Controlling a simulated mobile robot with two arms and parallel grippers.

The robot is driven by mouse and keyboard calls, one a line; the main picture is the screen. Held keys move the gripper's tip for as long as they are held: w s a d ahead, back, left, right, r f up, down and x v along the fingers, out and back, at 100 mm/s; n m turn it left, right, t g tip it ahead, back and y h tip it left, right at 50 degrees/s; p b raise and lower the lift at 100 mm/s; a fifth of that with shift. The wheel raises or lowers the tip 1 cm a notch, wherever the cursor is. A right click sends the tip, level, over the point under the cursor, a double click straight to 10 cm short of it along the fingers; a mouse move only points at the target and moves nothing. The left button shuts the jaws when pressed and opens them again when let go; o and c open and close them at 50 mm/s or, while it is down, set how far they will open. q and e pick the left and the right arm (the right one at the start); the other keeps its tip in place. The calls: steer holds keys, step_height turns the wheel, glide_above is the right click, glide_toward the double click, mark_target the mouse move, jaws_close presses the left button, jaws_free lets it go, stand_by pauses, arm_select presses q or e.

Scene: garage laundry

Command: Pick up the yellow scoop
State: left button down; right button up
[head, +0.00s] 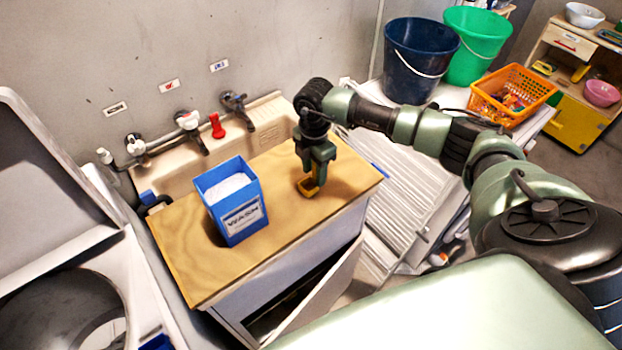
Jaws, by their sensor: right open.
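The yellow scoop (306,188) lies on the wooden countertop (185,255), to the right of a blue box of white powder labelled WASH (231,200). My right gripper (311,179) points down right over the scoop, with its fingers open. The fingers cover part of the scoop, and I cannot tell whether they touch it. My left gripper is not in view.
A sink with several taps (190,122) runs along the wall behind the countertop. A dark blue bucket (417,62), a green bucket (476,48) and an orange basket (510,95) stand at the back right. The countertop's front left is clear.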

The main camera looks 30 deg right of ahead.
jaws_close()
steer(key=shift+r, duration=0.1)
steer(key=shift+w+r, duration=0.1)
steer(key=shift+r, duration=0.45)
step_height(320, 180, up, 19)
steer(key=b, duration=0.5)
